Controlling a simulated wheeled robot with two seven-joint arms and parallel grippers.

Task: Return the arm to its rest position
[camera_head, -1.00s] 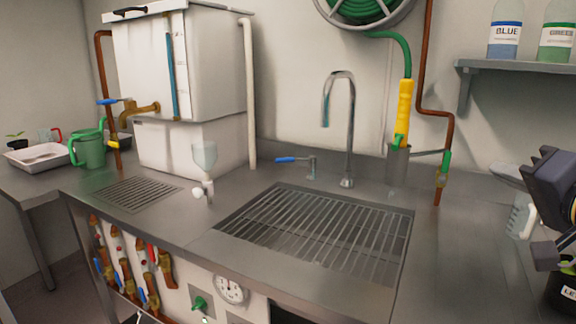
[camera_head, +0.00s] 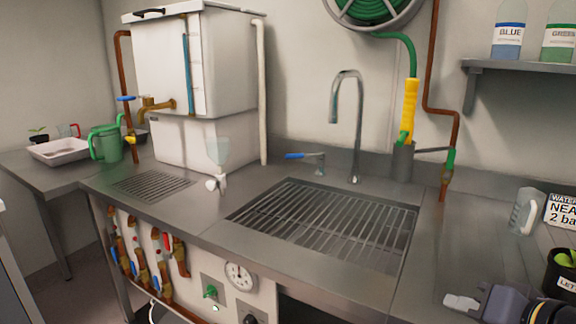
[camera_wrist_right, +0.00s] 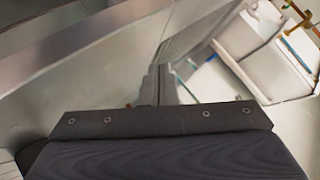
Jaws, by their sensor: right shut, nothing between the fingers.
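My right gripper (camera_head: 462,302) shows at the bottom right of the head view, low over the front part of the steel counter (camera_head: 440,262). It is shut and empty, with its fingertips pointing left. In the right wrist view the closed fingers (camera_wrist_right: 160,88) stand beyond the dark gripper body, with nothing held. My left gripper is not in view.
A dark pot (camera_head: 560,275) stands close to the right gripper, with a clear jug (camera_head: 524,212) and a sign (camera_head: 562,211) behind. The sink grate (camera_head: 325,225), tap (camera_head: 352,120) and white tank (camera_head: 190,70) are farther left. The counter between is bare.

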